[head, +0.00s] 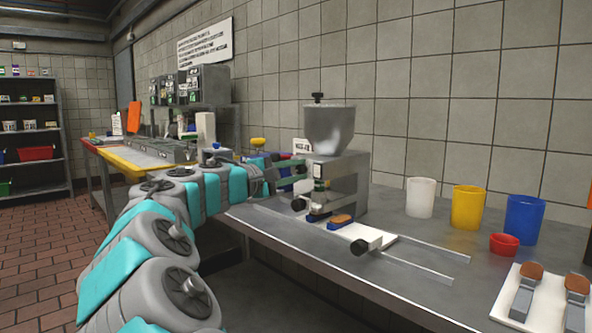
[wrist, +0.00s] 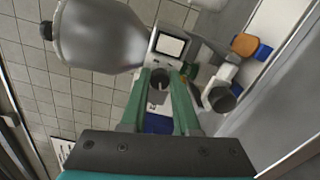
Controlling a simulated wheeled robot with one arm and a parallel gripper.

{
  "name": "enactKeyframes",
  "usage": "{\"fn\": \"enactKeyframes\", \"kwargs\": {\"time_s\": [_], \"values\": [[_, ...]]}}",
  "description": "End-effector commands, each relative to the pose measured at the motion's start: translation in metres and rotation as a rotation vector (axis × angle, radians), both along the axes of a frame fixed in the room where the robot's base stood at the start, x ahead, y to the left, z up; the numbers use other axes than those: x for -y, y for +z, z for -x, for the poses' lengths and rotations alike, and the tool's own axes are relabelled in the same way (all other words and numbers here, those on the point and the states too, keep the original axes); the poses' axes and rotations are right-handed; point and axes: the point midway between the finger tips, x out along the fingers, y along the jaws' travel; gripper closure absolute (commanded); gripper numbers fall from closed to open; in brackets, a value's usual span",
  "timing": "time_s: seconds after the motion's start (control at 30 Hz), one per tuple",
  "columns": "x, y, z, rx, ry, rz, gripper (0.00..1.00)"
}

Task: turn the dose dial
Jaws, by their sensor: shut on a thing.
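The dosing machine (head: 345,182) is a grey metal box on the steel bench, with a grey hopper (head: 330,128) on top. In the wrist view the hopper (wrist: 100,36) lies at upper left, beside a small white display (wrist: 170,45). My gripper (wrist: 163,88) has green fingers, shut on a dark round knob (wrist: 160,79), seemingly the dose dial, on the machine's front. In the head view my gripper (head: 290,172) reaches the machine from the left and largely hides the dial. Any mark showing the dial's angle is too small to read.
A black knob (head: 298,204) sits below my gripper. A brown biscuit (head: 341,219) rests on a blue holder, beside a white slide with a black knob (head: 360,247) and rails. White (head: 420,198), yellow (head: 467,207) and blue (head: 524,219) cups and a red bowl (head: 504,245) stand right.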

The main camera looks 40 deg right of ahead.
Motion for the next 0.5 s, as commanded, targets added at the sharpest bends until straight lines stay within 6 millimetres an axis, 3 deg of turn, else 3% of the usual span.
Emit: {"fn": "enactKeyframes", "kwargs": {"time_s": [0.5], "values": [[-0.0010,0.0000,-0.0017,-0.126,0.004,0.011,1.00]]}}
